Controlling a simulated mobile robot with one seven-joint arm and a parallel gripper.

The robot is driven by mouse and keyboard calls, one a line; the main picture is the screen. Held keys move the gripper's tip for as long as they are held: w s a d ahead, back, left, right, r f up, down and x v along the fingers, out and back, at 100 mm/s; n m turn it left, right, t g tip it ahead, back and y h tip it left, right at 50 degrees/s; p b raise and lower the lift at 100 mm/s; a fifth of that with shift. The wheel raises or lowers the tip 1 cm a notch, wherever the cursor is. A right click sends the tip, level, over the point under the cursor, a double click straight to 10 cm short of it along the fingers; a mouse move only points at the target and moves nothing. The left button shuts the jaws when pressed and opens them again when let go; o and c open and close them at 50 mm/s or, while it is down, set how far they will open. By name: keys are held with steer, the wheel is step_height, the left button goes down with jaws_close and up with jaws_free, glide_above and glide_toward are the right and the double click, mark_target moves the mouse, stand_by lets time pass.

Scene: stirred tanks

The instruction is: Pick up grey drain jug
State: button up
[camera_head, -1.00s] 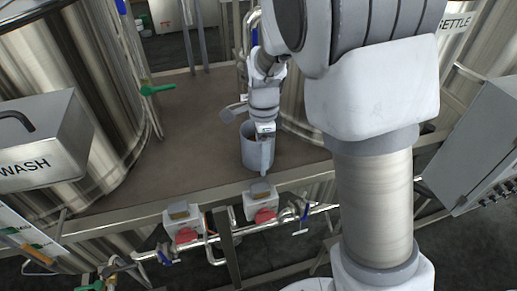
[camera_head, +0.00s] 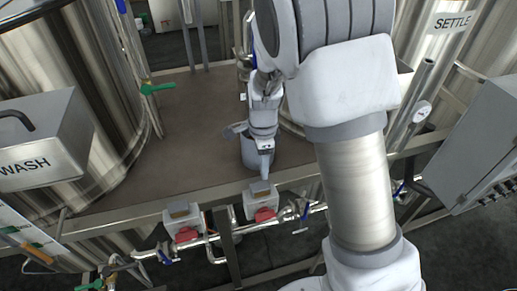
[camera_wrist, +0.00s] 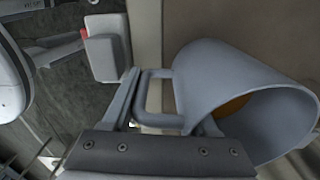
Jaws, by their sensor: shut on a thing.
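The grey drain jug (camera_head: 250,155) is on or just above the brown deck near its front edge in the head view, partly hidden behind my gripper (camera_head: 264,165). I cannot tell whether its base touches the deck. In the wrist view the jug (camera_wrist: 225,75) shows its wide open mouth at the right, with something orange-brown inside. Its handle (camera_wrist: 155,77) points left toward my gripper (camera_wrist: 140,95). My gripper is shut on the handle; the far finger is partly hidden.
A WASH box (camera_head: 40,150) and a steel tank (camera_head: 85,100) stand left. Valve boxes with red parts (camera_head: 266,214) sit on pipes below the deck's front edge. A SETTLE tank (camera_head: 440,45) and grey cabinet (camera_head: 480,150) stand right. The deck's middle (camera_head: 195,125) is clear.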

jaws_close()
steer(key=shift+w+r, duration=0.1)
steer(key=shift+r, duration=0.2)
step_height(320, 180, up, 10)
steer(key=shift+f, duration=0.25)
